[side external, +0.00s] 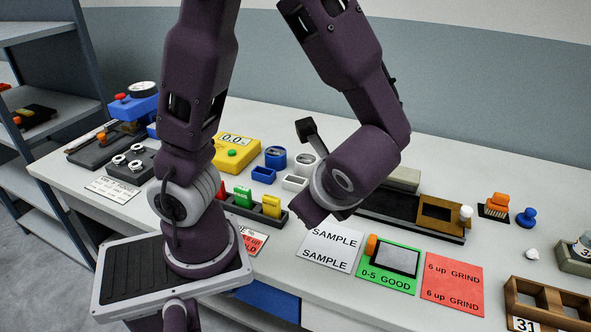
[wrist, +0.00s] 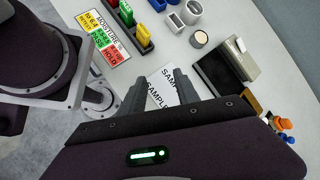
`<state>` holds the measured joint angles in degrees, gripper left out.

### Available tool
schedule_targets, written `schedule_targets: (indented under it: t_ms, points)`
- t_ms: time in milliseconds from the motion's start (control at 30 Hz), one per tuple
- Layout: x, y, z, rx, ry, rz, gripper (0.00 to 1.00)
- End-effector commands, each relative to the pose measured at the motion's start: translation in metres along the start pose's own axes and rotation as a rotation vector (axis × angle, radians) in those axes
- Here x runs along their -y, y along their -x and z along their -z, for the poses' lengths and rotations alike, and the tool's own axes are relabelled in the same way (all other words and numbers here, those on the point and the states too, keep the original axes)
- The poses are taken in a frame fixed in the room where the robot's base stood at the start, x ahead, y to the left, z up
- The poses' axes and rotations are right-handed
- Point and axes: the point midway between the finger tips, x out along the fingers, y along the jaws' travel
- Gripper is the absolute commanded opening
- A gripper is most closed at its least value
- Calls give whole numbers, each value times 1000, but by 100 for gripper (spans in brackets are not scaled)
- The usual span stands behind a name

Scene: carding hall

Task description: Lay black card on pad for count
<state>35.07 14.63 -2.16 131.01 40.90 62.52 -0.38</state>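A dark, black-edged card with a grey face (side external: 390,262) and an orange tab (side external: 372,245) lies on the green "0-5 GOOD" mat (side external: 371,280). The white "SAMPLE" mat (side external: 320,257) is just left of it and bare. I cannot tell for sure which surface is the pad. My gripper (wrist: 160,92) has its two fingers apart with nothing between them, above the "SAMPLE" mat, which also shows in the wrist view (wrist: 164,86). In the side view my gripper hangs above and behind this mat, its fingertips unclear. The dark card is hidden in the wrist view.
A red "6 up GRIND" mat (side external: 453,284) lies right of the green one. Behind is a long black tray (side external: 388,208) with a brown block (side external: 437,212). Coloured blocks in a rack (side external: 252,212) stand left; a wooden rack (side external: 545,300) stands front right.

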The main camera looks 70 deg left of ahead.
Motion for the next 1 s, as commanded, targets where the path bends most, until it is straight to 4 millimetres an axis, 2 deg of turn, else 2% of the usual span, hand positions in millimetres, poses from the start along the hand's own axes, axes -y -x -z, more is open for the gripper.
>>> schedule_targets:
  t_ms: [33, 100, 200, 300, 400, 533, 1000]
  points:
    - [-4, 10, -19, -80, 189, -86, 38]
    - [-13, 27, -37, -209, 460, -206, 38]
    - [-20, 55, -52, -398, 808, -322, 38]
    - [-20, 78, -59, -561, 1062, -377, 38]
    - [-18, 93, -64, -664, 1204, -396, 38]
    - [-17, 99, -65, -707, 1259, -404, 38]
    - [-17, 99, -64, -705, 1254, -404, 38]
